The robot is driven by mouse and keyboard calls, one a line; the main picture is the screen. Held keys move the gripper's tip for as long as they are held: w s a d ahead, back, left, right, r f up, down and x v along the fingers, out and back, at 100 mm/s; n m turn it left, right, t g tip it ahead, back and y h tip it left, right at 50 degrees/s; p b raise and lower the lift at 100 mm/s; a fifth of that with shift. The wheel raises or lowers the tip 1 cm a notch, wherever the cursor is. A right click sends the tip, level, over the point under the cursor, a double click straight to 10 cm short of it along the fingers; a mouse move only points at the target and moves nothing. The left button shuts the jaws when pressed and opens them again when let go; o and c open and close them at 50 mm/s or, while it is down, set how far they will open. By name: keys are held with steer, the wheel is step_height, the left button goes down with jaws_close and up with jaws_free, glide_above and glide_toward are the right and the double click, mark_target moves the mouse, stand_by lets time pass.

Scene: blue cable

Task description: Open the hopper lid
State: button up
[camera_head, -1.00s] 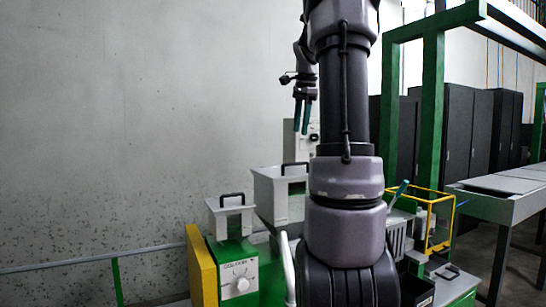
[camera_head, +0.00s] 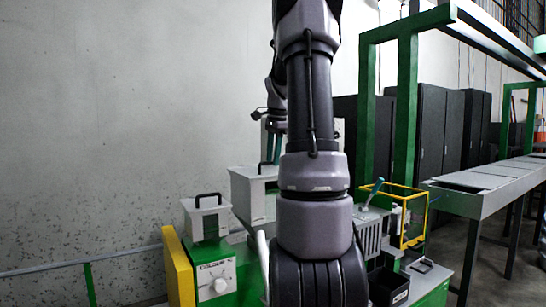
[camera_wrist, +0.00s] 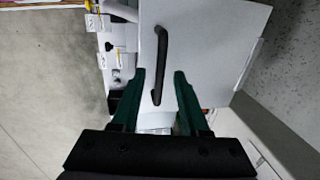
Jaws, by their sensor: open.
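The large light-grey hopper (camera_head: 247,200) stands behind my arm in the head view, and its right part is hidden. Its flat lid (camera_wrist: 215,45) fills much of the wrist view, with a curved black handle (camera_wrist: 161,45) on it. The lid looks closed. My gripper (camera_wrist: 160,72) is open, with a dark green finger on each side of the handle's lower part in the picture. The fingers do not appear to touch the handle. In the head view my gripper (camera_head: 272,160) points down at the hopper's top.
A smaller grey box (camera_head: 206,220) with a black handle stands left of the hopper, above a dial panel (camera_head: 217,281) and a yellow plate (camera_head: 178,268). A yellow frame (camera_head: 404,215) and a teal-handled lever (camera_head: 374,190) are at right. A grey wall is behind.

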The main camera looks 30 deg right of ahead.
steer(key=shift+c, duration=0.3)
jaws_close()
stand_by(1.1)
